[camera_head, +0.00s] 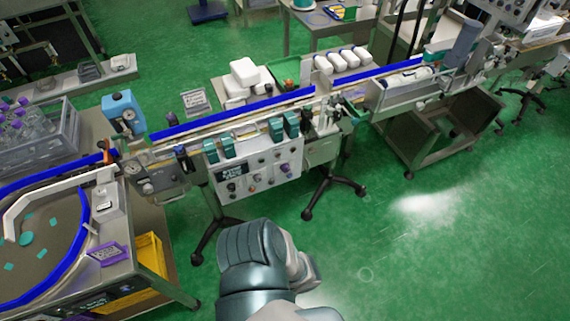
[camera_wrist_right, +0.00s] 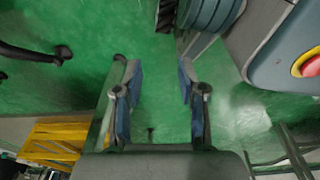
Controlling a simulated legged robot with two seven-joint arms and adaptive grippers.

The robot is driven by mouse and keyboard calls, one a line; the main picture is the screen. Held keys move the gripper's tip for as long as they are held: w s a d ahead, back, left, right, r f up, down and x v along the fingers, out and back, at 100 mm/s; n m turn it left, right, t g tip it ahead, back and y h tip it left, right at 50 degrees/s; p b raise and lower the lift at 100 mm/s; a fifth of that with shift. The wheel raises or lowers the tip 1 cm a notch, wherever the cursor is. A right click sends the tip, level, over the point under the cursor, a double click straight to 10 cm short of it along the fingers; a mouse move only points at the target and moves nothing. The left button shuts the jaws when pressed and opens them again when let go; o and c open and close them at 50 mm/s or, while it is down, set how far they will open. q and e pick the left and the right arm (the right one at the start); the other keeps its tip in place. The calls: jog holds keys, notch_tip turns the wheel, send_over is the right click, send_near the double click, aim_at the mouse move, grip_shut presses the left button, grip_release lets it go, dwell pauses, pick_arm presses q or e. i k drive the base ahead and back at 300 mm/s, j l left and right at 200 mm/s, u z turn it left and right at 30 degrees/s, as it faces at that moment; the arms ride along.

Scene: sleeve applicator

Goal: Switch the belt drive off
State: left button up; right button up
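The conveyor belt (camera_head: 230,124) with blue rails runs across the head view. A white control panel (camera_head: 262,176) hangs on its near side, with a dark label plate (camera_head: 232,170), several small dark knobs and a purple knob (camera_head: 284,168). The settings of the knobs are too small to read. My right gripper (camera_wrist_right: 160,72) shows in the right wrist view with its two fingers apart and nothing between them, over green floor. One of my arm parts covers the bottom middle of the head view, apart from the panel in the picture. My left gripper is not in view.
A round feeding table (camera_head: 30,280) with a blue rim stands at left, with a yellow bin (camera_head: 152,254) beneath. Conveyor legs on casters (camera_head: 306,214) stand below the belt. Green floor is clear at right.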

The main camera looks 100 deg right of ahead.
aim_at(284, 167)
jog(key=z, duration=2.95)
